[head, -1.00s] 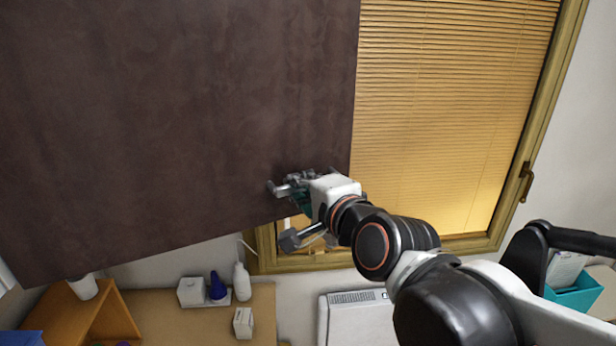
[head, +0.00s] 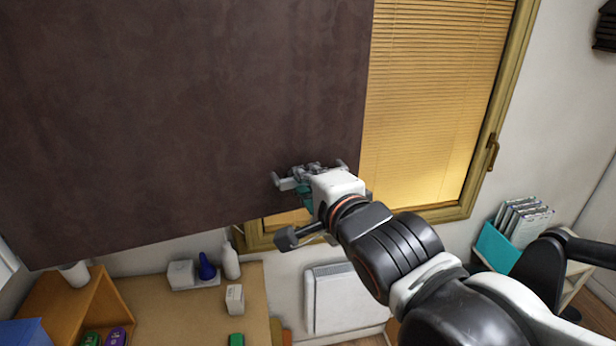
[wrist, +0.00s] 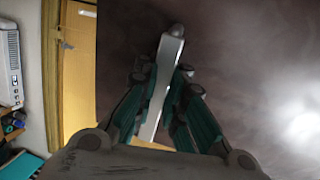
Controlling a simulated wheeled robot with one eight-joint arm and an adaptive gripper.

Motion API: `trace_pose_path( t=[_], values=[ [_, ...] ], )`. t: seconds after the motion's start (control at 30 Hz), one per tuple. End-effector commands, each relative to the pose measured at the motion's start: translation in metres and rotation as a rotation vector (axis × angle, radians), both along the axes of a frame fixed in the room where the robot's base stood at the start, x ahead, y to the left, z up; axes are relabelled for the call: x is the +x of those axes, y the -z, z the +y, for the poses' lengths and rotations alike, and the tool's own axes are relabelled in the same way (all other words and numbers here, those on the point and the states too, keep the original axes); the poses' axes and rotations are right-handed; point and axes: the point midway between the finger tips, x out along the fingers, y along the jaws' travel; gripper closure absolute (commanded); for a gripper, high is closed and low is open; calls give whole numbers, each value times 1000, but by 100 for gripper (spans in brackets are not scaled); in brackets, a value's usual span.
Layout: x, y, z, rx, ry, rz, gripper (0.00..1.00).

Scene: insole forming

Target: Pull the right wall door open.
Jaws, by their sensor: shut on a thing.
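A large dark brown door panel (head: 180,110) fills the left and middle of the head view and also the right of the wrist view (wrist: 240,60). My gripper (head: 308,180) is at the panel's lower right part. In the wrist view my gripper (wrist: 165,90) has its teal-lined fingers on both sides of a pale grey bar handle (wrist: 168,62) on the dark panel. The fingers are shut on the handle.
A window with yellow blinds (head: 430,100) lies behind the panel's right edge. Below are a white heater (head: 345,298), a counter (head: 190,310) with a white bottle (head: 231,261) and small boxes, and a teal file holder (head: 500,245) at right.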

Motion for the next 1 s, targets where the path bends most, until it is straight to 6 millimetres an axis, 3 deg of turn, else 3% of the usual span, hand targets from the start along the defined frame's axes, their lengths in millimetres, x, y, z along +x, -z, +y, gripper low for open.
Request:
trace_pose_path(
  t=[0.27, 0.3, 0.33, 0.73, 1.0],
  values=[
    [1, -2, 1, 2, -1, -4, 100],
    [1, -2, 1, 2, -1, -4, 86],
    [1, -2, 1, 1, -1, -3, 82],
    [-2, -1, -1, 0, 0, -1, 82],
    [-21, -5, -10, 0, 0, -1, 82]
  ],
)
